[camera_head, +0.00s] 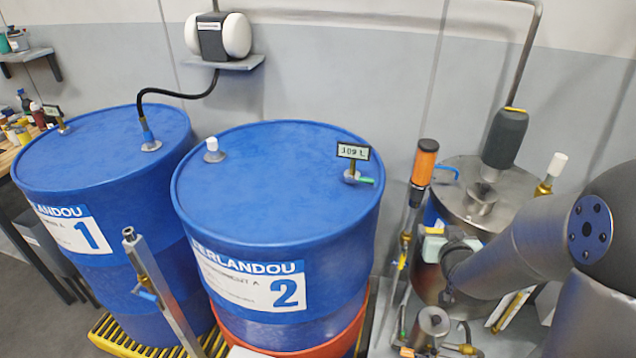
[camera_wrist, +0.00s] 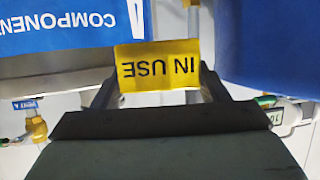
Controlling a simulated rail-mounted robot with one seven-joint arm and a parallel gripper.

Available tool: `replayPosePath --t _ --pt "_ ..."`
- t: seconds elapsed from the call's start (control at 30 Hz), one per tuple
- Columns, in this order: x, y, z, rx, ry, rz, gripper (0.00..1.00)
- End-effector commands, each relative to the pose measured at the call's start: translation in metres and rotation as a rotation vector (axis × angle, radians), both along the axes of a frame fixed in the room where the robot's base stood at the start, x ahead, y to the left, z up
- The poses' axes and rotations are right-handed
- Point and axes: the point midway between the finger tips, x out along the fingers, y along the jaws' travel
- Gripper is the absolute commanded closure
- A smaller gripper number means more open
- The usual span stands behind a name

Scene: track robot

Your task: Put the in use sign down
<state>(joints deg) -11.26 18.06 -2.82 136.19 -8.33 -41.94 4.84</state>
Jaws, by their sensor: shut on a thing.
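The in use sign (camera_wrist: 157,60) is a yellow plate with black lettering that reads upside down in the wrist view. My gripper (camera_wrist: 156,84) is shut on it, with one dark finger at each side of the plate. The sign is at the upper middle of that view, in front of the fingers. In the head view my arm reaches in from the right, above the equipment beside the drums. I cannot make out the sign or the fingertips there.
Blue drum 1 (camera_head: 100,160) and blue drum 2 (camera_head: 275,190) stand at left and centre. Drum 2 carries a small display (camera_head: 353,152) on its lid. A metal vessel (camera_head: 490,195) and an orange-topped tool (camera_head: 425,162) crowd the right. A slanted metal pipe (camera_head: 160,285) stands in front.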

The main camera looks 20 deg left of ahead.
Motion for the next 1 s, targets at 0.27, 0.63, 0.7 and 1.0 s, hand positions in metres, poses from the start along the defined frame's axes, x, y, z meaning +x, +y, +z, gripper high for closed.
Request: replayPosePath --t 0.27,0.63,0.7,1.0 --pt "0.007 0.094 0.086 0.005 -0.005 -0.102 0.54" --pt "-0.053 0.224 0.169 0.008 -0.004 -0.146 0.54" --pt "-0.079 0.250 0.181 0.005 -0.003 -0.156 0.54" --pt "-0.156 0.304 0.198 -0.001 -0.001 -0.159 0.54"
